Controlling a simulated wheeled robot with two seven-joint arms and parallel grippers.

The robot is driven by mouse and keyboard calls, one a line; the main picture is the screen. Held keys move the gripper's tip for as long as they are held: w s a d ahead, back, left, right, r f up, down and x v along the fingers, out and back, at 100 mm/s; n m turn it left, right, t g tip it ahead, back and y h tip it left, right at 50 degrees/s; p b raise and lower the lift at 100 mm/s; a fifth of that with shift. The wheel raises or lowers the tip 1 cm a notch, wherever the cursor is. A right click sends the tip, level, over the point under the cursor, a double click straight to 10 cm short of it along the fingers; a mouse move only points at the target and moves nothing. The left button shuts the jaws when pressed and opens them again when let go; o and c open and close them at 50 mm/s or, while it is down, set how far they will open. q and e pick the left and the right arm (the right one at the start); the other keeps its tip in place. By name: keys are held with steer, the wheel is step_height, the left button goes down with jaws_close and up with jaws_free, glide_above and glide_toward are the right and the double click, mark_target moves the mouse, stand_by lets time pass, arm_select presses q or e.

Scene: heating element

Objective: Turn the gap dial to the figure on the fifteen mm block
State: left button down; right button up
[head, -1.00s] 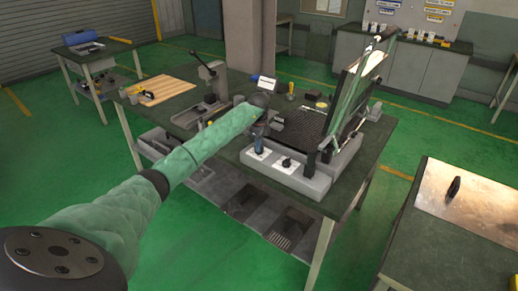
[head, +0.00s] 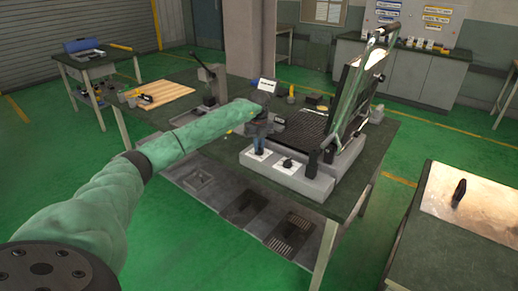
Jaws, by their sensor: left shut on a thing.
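The grey machine (head: 305,182) on the long bench has two dark dials on white plates at its front. My left gripper (head: 259,148) reaches in from the left, points down over the left dial's white plate (head: 251,163), and is shut on the left dial, which it mostly hides. The right dial (head: 288,163) stands free beside it. I cannot read the dial figures or tell which dial sets the gap. I cannot make out a fifteen mm block. My right gripper is not in view.
A raised, hinged frame (head: 350,100) stands at the machine's right. A white sign (head: 263,85) is behind my left wrist. A wooden board (head: 160,93) lies on the bench's left. A metal-topped table (head: 470,205) is at the right. Green floor is clear between.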

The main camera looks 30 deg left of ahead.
arm_select(q)
steer(key=shift+m, duration=0.3)
steer(key=m+b, duration=0.3)
steer(key=m, duration=0.2)
steer(key=shift+a+m, duration=0.1)
steer(key=shift+m, duration=0.2)
steer(key=shift+m+b, duration=0.5)
steer(key=shift+m, duration=0.4)
steer(key=m+b, duration=0.1)
steer(key=m, duration=0.1)
steer(key=shift+m, duration=0.4)
steer(key=shift+m+b, duration=0.35)
steer(key=shift+m, duration=0.55)
steer(key=m, duration=0.2)
steer(key=shift+m+b, duration=0.3)
steer(key=shift+b, duration=0.1)
steer(key=m, duration=0.3)
steer(key=shift+r+b, duration=0.1)
steer(key=shift+b, duration=0.3)
steer(key=shift+m, duration=1.1)
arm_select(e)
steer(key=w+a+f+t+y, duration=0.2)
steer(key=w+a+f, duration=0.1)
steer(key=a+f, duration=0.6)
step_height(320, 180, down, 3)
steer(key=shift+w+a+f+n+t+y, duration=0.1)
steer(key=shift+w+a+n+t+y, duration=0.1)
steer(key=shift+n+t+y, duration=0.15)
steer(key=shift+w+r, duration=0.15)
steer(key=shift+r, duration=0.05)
